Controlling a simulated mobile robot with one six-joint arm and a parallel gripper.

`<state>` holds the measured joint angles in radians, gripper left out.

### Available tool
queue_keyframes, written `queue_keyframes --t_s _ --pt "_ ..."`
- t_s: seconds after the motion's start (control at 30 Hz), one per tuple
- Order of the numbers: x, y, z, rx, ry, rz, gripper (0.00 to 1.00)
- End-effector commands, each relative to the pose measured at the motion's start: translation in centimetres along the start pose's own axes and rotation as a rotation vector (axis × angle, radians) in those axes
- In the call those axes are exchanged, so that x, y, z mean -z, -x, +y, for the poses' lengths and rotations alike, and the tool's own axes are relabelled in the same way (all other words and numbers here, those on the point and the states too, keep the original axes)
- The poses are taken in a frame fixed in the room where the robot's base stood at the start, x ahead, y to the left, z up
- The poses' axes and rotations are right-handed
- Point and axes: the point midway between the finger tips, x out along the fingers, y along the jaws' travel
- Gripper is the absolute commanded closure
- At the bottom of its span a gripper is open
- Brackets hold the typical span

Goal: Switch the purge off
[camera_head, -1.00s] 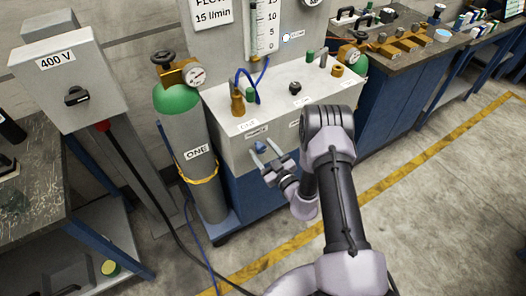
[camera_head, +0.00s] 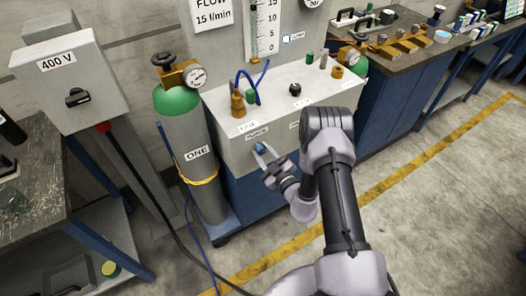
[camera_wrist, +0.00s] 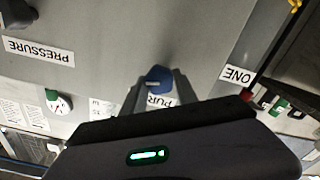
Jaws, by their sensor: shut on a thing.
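The purge switch is a small blue knob (camera_head: 260,147) on the front face of the white cabinet (camera_head: 290,115), beside a label that is partly legible. In the wrist view the blue knob (camera_wrist: 158,77) sits between my two fingers, in front of a partly hidden label (camera_wrist: 160,100) that reads "PUR". My gripper (camera_head: 262,149) reaches the cabinet front from the right. In the wrist view my gripper (camera_wrist: 157,86) is shut on the knob, with a finger on either side. The knob's exact turn is hard to tell.
A green-topped gas cylinder (camera_head: 197,145) labelled ONE stands left of the cabinet. A black cable (camera_head: 140,185) hangs from the 400 V box (camera_head: 70,75). A PRESSURE label (camera_wrist: 39,51) shows in the wrist view. The floor at right is clear.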

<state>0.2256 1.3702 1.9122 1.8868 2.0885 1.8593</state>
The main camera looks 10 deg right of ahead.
Motion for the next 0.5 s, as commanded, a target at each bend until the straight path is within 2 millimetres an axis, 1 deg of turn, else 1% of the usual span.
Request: queue_keyframes --t_s 0.5 --pt "-0.14 0.08 -0.22 0.002 0.485 -0.002 1.0"
